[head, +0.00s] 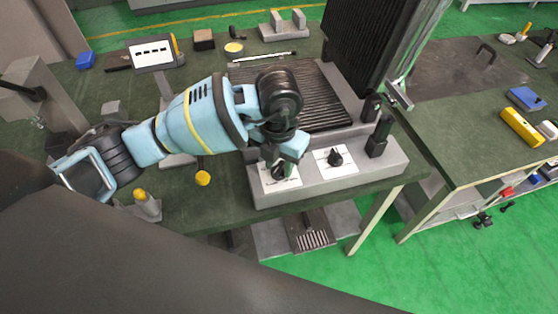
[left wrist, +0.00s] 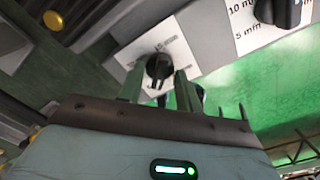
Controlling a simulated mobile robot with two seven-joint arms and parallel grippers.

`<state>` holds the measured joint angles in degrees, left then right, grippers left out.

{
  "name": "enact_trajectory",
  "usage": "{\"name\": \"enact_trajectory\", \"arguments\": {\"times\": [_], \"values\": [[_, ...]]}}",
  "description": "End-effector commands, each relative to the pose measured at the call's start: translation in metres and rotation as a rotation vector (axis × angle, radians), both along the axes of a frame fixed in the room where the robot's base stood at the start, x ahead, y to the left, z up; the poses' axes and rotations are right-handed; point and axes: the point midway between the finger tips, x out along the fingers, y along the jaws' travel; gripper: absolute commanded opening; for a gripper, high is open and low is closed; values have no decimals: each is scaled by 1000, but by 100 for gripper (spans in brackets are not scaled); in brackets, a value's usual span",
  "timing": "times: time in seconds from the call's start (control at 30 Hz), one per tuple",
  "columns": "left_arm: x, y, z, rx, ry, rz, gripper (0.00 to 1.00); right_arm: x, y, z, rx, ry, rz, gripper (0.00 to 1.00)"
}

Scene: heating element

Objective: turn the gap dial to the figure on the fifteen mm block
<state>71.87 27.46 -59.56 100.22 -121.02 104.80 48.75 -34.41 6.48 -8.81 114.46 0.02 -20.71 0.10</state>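In the head view my left gripper (head: 284,163) points down over the left of two black dials on the grey machine's front ledge. In the left wrist view the left gripper (left wrist: 158,82) is open, with its two fingers on either side of that black dial (left wrist: 159,66) and gaps showing at both sides. I cannot make out a block marked fifteen mm. My right gripper is not in view.
The machine's ledge (head: 375,172) runs along the bench front. A tall black finned part (head: 365,40) stands behind it. A black upright switch (head: 379,135) is right of the dials. A yellow knob (head: 203,178) is to the left. Grey blocks (head: 283,28) stand at the back.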

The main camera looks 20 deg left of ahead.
Motion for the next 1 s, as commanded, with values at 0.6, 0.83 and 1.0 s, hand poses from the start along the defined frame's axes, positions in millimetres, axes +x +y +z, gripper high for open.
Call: {"name": "enact_trajectory", "arguments": {"times": [0.6,0.83,1.0], "values": [[0,0,1,0,0,-2,0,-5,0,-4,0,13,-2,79],[0,0,1,1,-2,-43,0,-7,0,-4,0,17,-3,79],[1,0,1,2,-1,-132,0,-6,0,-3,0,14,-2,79]]}}
